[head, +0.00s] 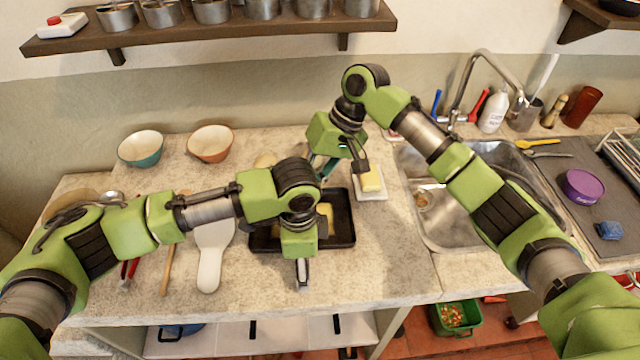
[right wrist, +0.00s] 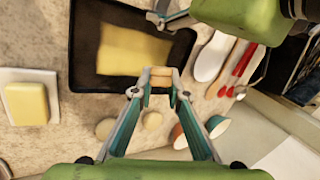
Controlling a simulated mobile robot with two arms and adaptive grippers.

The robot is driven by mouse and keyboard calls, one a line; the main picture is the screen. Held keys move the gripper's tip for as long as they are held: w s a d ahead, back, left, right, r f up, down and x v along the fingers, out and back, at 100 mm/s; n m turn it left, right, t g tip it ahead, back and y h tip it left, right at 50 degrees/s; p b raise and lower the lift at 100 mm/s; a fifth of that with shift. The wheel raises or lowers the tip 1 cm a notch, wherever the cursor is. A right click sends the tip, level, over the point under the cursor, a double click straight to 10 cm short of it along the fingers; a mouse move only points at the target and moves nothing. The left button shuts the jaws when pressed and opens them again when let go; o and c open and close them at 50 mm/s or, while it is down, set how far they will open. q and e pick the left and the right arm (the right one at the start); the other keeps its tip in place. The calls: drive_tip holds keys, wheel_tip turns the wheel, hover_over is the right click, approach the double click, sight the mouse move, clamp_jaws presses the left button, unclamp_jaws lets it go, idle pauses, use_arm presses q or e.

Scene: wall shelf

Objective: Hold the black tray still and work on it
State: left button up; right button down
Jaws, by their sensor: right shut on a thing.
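The black tray (head: 343,240) lies on the worktop with a flat yellow slab (head: 327,213) in it. Both also show in the right wrist view, the tray (right wrist: 82,60) and the slab (right wrist: 128,52). My left gripper (head: 302,276) is at the tray's front edge, partly hidden by its own wrist. Whether its fingers are open or closed on the rim is unclear. My right gripper (right wrist: 159,80) is over the tray's back edge, its fingertips closed on a small tan thing (right wrist: 160,83) that I cannot identify. In the head view my arm hides most of these fingers.
A yellow block (head: 371,179) sits on a white board (head: 372,195) right of the tray. A white spatula (head: 210,265) and wooden spoon (head: 171,255) lie left. Two bowls (head: 141,148) (head: 210,143) stand behind. The sink (head: 435,215) is at right.

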drive_tip(key=shift+a, duration=1.25)
drive_tip(key=shift+a+r, duration=0.15)
wheel_tip(320, 180, up, 8)
drive_tip(key=s+r, duration=0.4)
drive_tip(key=s, duration=0.1)
drive_tip(key=shift+w+f, duration=0.15)
drive_tip(key=shift+f, duration=1.15)
drive_tip(key=shift+w+f, duration=0.15)
drive_tip(key=shift+f, duration=1.1)
